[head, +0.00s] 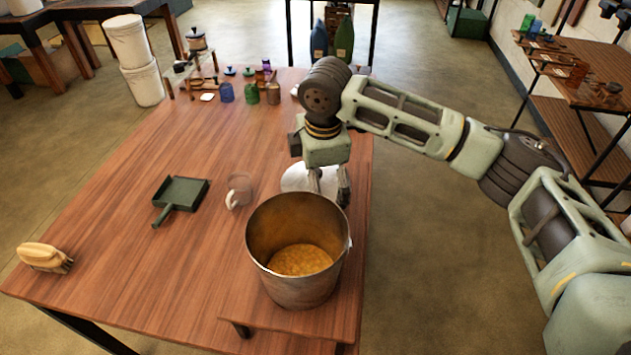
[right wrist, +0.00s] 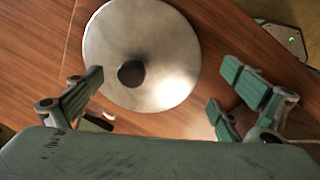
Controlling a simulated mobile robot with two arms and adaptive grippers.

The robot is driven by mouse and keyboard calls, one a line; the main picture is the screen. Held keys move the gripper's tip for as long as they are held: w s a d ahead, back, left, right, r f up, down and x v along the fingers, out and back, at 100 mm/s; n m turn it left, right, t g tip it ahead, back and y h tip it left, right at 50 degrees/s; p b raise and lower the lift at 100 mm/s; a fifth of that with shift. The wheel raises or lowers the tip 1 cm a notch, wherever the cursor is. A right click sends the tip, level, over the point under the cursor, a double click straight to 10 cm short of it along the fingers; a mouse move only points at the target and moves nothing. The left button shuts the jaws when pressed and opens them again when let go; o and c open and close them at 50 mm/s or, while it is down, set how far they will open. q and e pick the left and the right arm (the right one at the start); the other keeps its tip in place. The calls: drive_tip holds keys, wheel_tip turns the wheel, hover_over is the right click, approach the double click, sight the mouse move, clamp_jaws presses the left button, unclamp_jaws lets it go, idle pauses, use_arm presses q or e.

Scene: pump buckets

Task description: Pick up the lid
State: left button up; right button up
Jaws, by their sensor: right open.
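The lid is a round silver metal disc (right wrist: 165,75) with a dark round knob (right wrist: 131,74) at its middle. In the right wrist view it lies on the wooden table ahead of my right gripper (right wrist: 160,100), whose fingers are spread apart and empty. The metal bucket (head: 295,290), holding something yellow-orange, stands open in front of the lid. My left gripper is not in view.
A clear mug (head: 238,190) stands just left of the lid. A green dustpan (head: 180,195) and a brush (head: 45,257) lie further left on the table (head: 130,260). Several small jars (head: 250,93) stand at the back. The table's right edge is close to the lid.

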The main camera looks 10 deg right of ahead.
drive_tip(key=shift+f, duration=0.55)
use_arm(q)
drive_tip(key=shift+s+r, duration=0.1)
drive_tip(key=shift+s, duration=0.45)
use_arm(e)
drive_tip(key=shift+w+f, duration=0.1)
drive_tip(key=shift+f, duration=0.2)
drive_tip(key=c, duration=1.3)
drive_tip(key=shift+o, duration=0.2)
drive_tip(key=shift+r, duration=0.1)
